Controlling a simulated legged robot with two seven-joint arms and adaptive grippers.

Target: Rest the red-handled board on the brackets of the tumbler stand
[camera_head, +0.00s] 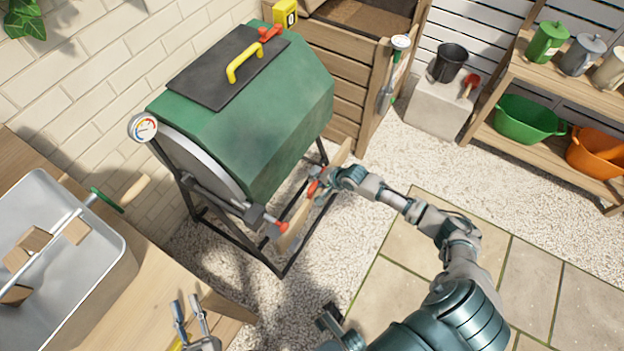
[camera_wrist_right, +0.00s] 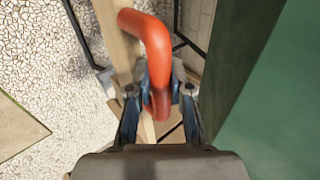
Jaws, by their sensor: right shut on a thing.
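The pale wooden board (camera_head: 296,226) is held tilted in front of the green tumbler (camera_head: 265,120), beside its dark stand (camera_head: 240,246). My right gripper (camera_head: 322,184) is shut on the board's red handle (camera_head: 313,190). In the right wrist view the red handle (camera_wrist_right: 150,38) passes between the fingers (camera_wrist_right: 160,100), with the board (camera_wrist_right: 118,40) behind it. The stand's brackets are not clearly distinguishable. My left gripper (camera_head: 188,318) is open and empty at the bottom.
A wooden bench (camera_head: 165,262) with a metal tray (camera_head: 122,262) stands at left. A wooden bin (camera_head: 345,75) stands behind the tumbler. A shelf (camera_head: 545,155) with tubs and jugs is at right. Gravel and paving are open between.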

